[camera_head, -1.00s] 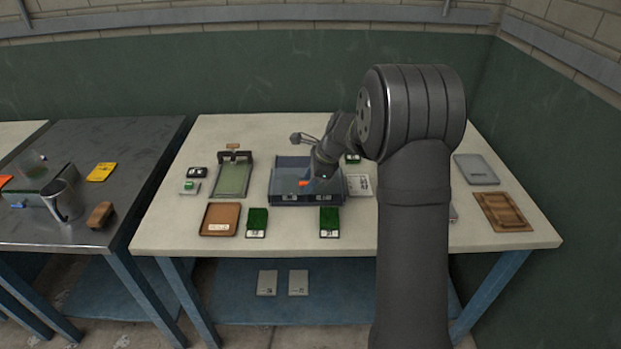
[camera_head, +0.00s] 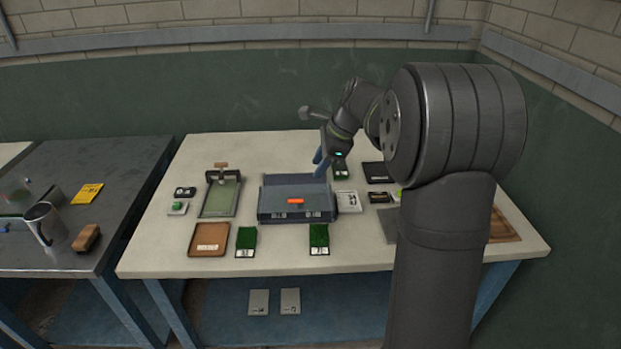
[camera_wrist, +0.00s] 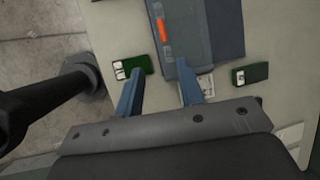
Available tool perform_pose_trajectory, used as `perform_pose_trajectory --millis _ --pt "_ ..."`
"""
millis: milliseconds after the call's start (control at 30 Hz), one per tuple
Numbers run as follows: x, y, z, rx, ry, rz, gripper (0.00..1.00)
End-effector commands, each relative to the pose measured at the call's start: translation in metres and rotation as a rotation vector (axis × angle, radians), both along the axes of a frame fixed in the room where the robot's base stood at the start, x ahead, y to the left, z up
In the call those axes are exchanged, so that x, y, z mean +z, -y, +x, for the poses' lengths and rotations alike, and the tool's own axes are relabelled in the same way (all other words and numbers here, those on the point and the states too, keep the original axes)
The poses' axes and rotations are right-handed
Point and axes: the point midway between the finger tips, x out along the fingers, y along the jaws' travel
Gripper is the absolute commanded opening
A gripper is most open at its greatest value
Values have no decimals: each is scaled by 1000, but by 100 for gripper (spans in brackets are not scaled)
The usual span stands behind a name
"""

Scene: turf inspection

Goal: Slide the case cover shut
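The blue-grey case (camera_head: 268,207) lies on the pale bench, left of my arm. An orange handle (camera_head: 296,201) sits near its front edge, above white labels on the front face. Behind the handle is a flat blue-grey area; I cannot tell how much is cover and how much is open inside. My gripper (camera_head: 320,164) is at the case's back right, apart from the handle. In the wrist view, its two blue fingers (camera_wrist: 160,92) stand apart with nothing held.
Green turf samples (camera_head: 246,240) and (camera_head: 319,238) lie in front of the case, beside a brown tray (camera_head: 209,238). A green-bedded frame (camera_head: 221,197) stands left. A white card (camera_head: 348,201) lies right of the case. My arm hides much of the bench's right side.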

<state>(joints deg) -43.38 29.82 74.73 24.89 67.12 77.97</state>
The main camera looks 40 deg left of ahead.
Motion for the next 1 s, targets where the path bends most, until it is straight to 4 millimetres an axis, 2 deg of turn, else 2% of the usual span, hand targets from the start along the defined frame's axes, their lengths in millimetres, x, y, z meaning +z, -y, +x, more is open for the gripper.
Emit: perform_pose_trajectory --millis 33,200,633,833,1000 --pt "9 3 2 -2 2 3 35" --pt "23 10 4 0 1 1 35" --pt "26 11 4 0 -1 -1 35" --pt "10 5 2 1 -2 -1 35" --pt "-19 -8 -4 2 -3 -4 35"
